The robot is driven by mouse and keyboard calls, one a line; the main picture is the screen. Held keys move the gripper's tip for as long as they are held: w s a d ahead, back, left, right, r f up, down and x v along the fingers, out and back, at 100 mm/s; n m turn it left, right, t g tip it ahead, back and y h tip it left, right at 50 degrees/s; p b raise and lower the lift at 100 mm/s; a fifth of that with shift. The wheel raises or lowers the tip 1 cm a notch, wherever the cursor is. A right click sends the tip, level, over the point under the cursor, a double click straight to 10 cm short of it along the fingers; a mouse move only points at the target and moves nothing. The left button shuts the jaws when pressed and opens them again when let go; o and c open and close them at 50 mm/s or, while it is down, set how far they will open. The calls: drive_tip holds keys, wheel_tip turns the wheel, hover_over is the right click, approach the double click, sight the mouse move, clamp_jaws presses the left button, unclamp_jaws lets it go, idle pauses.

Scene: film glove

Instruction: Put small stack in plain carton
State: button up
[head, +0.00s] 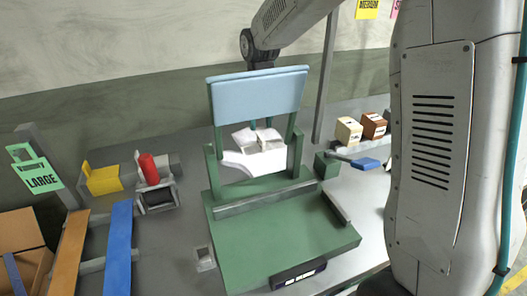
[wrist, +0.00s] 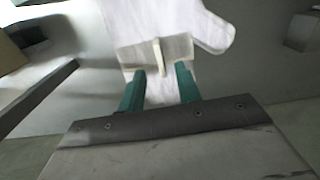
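White gloves (head: 255,163) lie in a small pile on the green press-like stand, under its pale blue panel. In the wrist view, the white glove pile (wrist: 165,20) has a narrow cream strip across its cuff. My gripper (wrist: 160,70) has two teal fingers spread apart over the cuff, with white material visible between them. In the head view, my gripper (head: 260,122) shows just below the panel, over the gloves; its upper part is hidden. I cannot tell whether the fingertips touch the gloves. An open brown carton (head: 20,228) is at the far left, partly cut off.
The green stand (head: 290,230) has a raised frame and pale blue panel (head: 258,95) around my gripper. A green LARGE sign (head: 38,172), yellow block (head: 103,180), red cylinder (head: 149,168) and blue board (head: 118,250) stand left. Small cream (head: 348,131) and brown boxes (head: 373,126) sit right.

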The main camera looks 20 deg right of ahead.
sight(261, 138)
wheel_tip(261, 138, down, 6)
drive_tip(key=shift+s+f, duration=0.1)
clamp_jaws()
